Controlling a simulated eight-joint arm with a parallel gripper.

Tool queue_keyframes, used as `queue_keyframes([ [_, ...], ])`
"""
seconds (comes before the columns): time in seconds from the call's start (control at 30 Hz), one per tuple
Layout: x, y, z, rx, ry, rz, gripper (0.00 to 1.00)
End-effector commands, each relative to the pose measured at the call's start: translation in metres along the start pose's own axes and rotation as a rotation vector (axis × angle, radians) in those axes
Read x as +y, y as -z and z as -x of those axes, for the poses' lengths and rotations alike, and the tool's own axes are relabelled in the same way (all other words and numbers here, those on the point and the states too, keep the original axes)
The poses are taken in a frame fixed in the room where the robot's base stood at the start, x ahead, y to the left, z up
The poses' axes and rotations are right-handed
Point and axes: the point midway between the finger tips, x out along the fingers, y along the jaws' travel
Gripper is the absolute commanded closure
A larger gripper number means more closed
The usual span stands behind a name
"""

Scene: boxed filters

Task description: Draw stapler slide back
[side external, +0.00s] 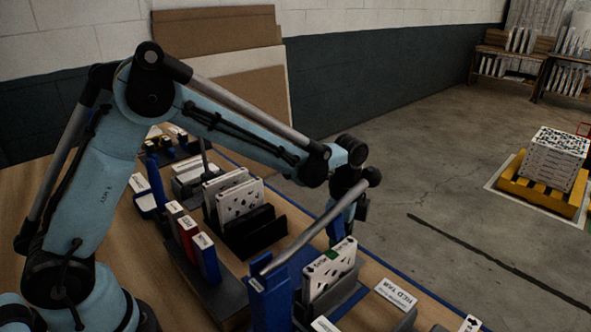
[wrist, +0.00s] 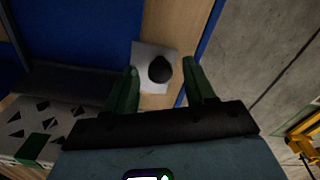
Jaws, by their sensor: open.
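My gripper (wrist: 161,66) is open, with its two green fingers apart in the wrist view. A rounded black knob (wrist: 159,69) on a pale plate (wrist: 148,52) shows between the fingertips, and I cannot tell how far below them it lies. No stapler slide can be made out for sure. In the side view a long grey bar (side external: 312,234) rises from a blue block (side external: 268,298) toward my wrist, and its far end overlaps the wrist. My fingertips are partly hidden there behind the bar and a white perforated filter (side external: 330,268).
The perforated filter also shows at left in the wrist view (wrist: 35,128). More white filters (side external: 238,200) stand in a black rack (side external: 262,238). Red and blue upright holders (side external: 187,236) stand nearer. A "RED TAB" sign (side external: 395,294) lies near the blue table edge, with open floor beyond.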

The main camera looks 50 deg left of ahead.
Motion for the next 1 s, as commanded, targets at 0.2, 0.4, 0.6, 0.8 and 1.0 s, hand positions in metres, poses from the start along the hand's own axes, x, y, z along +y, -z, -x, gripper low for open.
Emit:
queue_keyframes([
  [0.2,0.0,0.0,0.0,0.0,0.0,0.0,0.52],
  [0.4,0.0,0.0,0.0,0.0,0.0,0.0,0.82],
  [0.6,0.0,0.0,0.0,0.0,0.0,0.0,1.0],
  [0.8,-0.001,-0.002,0.0,0.0,-0.001,0.001,1.0],
  [1.0,-0.012,-0.027,0.0,-0.001,0.0,0.006,1.0],
])
